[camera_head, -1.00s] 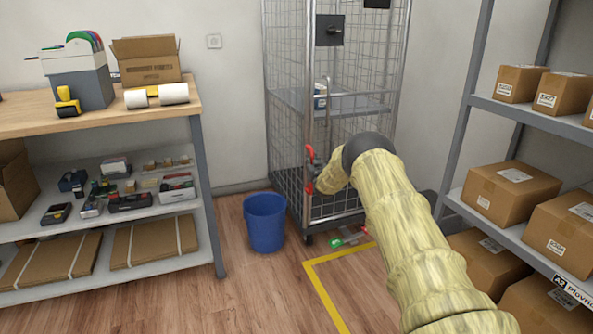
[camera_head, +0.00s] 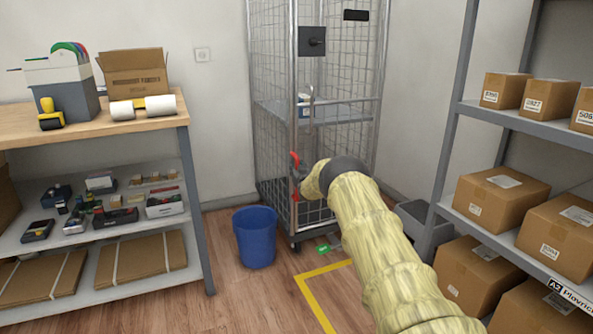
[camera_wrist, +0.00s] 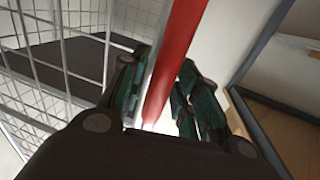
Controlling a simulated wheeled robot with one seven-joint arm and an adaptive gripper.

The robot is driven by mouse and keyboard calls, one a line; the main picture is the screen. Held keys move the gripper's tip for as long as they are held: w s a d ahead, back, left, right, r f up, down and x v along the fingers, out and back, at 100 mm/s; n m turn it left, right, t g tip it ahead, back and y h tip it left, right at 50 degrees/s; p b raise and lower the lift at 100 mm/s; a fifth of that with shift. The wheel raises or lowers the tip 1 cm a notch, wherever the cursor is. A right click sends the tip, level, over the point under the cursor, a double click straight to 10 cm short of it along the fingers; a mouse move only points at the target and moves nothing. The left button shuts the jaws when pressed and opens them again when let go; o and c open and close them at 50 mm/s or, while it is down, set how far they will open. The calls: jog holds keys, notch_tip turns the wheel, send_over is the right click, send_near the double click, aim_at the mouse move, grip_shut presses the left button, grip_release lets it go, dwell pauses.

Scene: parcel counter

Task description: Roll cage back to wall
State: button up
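The roll cage (camera_head: 272,140) is a tall grey wire-mesh cage standing upright near the back wall, behind the blue bin. It has a folded-down shelf (camera_head: 345,113) inside. A red handle (camera_head: 294,160) sits on its front left post. My gripper (camera_wrist: 158,95) is at this handle. In the wrist view the red bar (camera_wrist: 178,50) runs between the dark green finger pads, which look closed around it beside a bright metal post. In the head view my arm hides the cage's lower right front. A green piece (camera_head: 323,249) shows low at the cage's base.
A blue bin (camera_head: 255,240) stands just left of the cage's front. A yellow floor line (camera_head: 312,300) lies in front. A packing bench (camera_head: 100,133) is at left, a parcel rack (camera_head: 450,150) at right, with a grey bin (camera_head: 410,215) beside it.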

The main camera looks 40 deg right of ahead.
jog(key=shift+s, duration=0.1)
dwell(0.3)
jog(key=v, duration=1.2)
jog(key=shift+a+f, duration=0.1)
jog(key=shift+f, duration=0.05)
dwell(0.5)
